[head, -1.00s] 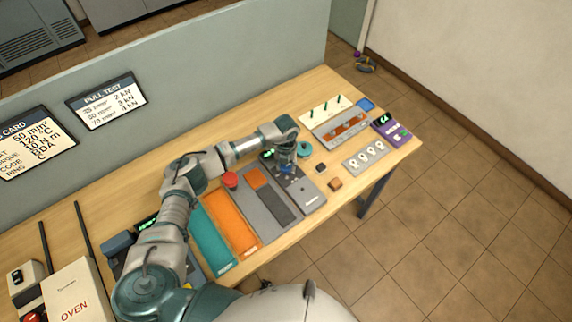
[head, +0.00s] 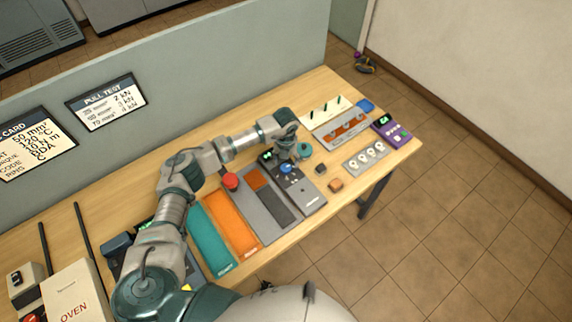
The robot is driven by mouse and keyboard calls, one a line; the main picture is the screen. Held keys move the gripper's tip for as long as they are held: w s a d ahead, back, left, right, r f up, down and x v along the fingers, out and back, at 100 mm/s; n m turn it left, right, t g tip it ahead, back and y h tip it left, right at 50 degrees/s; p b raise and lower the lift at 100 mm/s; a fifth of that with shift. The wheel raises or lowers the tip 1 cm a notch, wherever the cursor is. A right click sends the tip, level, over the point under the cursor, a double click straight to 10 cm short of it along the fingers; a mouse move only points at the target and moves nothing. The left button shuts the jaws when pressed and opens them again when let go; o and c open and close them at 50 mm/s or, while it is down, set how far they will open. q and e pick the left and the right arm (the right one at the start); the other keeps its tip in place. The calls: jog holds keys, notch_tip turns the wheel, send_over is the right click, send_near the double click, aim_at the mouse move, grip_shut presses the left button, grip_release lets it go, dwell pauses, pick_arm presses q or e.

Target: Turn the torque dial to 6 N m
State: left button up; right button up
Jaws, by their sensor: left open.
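The torque unit is a grey panel (head: 308,194) on the right half of the bench, with a small green-lit display (head: 267,157) at its far end. A blue dial (head: 286,168) sits on it below the display. The display's digits are too small to read. My left gripper (head: 286,152) points down just above and beyond the dial, open and holding nothing that I can see. Whether its fingers touch the dial cannot be told. My right gripper is not in view.
A red button (head: 231,181) stands left of the panel. A teal round piece (head: 304,150), a dark block (head: 320,168) and an orange block (head: 335,185) lie to the right.

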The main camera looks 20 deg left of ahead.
aim_at(286, 166)
pick_arm(q)
notch_tip(286, 166, up, 9)
jog(key=shift+f, duration=0.2)
dwell(0.5)
